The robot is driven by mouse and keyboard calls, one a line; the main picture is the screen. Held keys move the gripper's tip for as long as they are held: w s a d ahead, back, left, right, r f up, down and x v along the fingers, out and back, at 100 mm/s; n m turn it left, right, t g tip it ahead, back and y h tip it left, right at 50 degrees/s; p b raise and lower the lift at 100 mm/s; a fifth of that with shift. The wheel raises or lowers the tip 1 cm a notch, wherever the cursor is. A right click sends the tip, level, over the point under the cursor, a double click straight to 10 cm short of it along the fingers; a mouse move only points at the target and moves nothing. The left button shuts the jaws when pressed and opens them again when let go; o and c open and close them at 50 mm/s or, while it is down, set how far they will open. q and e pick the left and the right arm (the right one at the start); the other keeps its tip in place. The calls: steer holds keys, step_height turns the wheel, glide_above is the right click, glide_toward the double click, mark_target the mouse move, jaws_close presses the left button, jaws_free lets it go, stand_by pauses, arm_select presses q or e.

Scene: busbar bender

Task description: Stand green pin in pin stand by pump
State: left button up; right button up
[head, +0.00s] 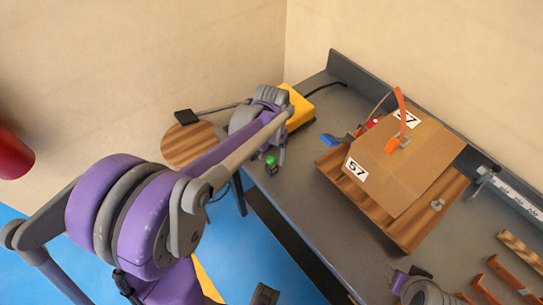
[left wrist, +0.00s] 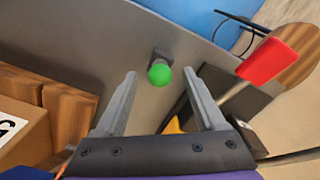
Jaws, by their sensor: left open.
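The green pin (head: 271,160) shows its round green head at the left part of the grey bench, with a dark piece just below it. In the left wrist view the green head (left wrist: 160,74) lies between the fingertips, beside a small dark grey block (left wrist: 158,57). I cannot tell whether the pin sits in that block. My left gripper (left wrist: 160,75) is open, one finger on each side of the green head with gaps to both. The yellow body (head: 299,108), perhaps the pump, is behind my left arm. A purple and grey part of mine, perhaps the right gripper, shows at the bottom edge.
A cardboard box (head: 400,160) marked 57 sits on a wooden board (head: 408,235), with an orange strip (head: 400,110) on top. A blue piece (head: 328,141) lies left of it. Orange brackets (head: 505,275) lie at the right. A round wooden top (head: 185,148) stands beyond the bench.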

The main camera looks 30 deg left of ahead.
mark_target(272, 158)
arm_select(q)
step_height(272, 158, up, 10)
steer(key=shift+p, duration=0.35)
stand_by(0.4)
steer(key=s+d+f+t, duration=0.2)
steer(key=s+d+f, duration=0.1)
steer(key=s, duration=0.4)
steer(key=s+d+f+m+t, duration=0.1)
steer(key=s+d+f+t, duration=0.2)
steer(key=s, duration=0.5)
steer(key=shift+s+d, duration=0.25)
steer(key=shift+d, duration=0.15)
